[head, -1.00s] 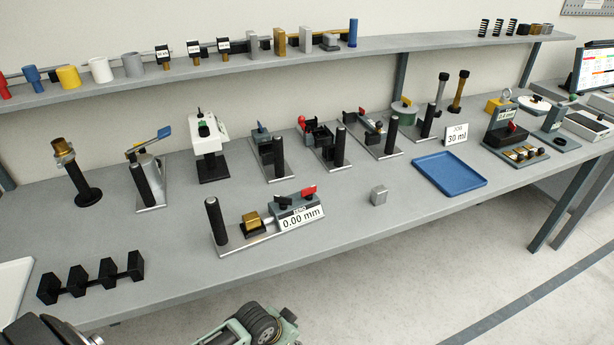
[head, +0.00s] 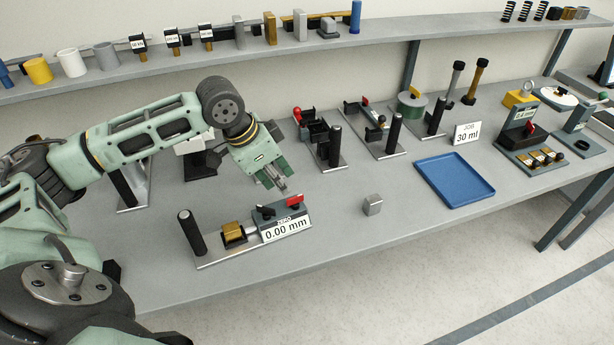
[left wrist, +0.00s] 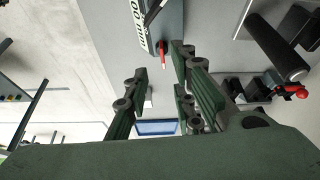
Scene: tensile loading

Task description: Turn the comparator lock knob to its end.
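The comparator (head: 238,252) stands on the bench front with a black post, a brass block (head: 233,233) and a grey unit whose display (head: 286,229) reads 0.00 mm. A red lever (head: 293,201) and a dark lever sit on top of that unit. I cannot tell for sure which is the lock knob. The red lever also shows in the left wrist view (left wrist: 168,47), near the fingertips. My left gripper (head: 281,186) is open and empty, pointing down just behind and above the unit, apparently not touching it. My right gripper is not in view.
A small grey block (head: 372,205) and a blue tray (head: 455,180) lie to the right. Several fixtures with black posts (head: 335,145) stand behind. The bench between block and tray is clear.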

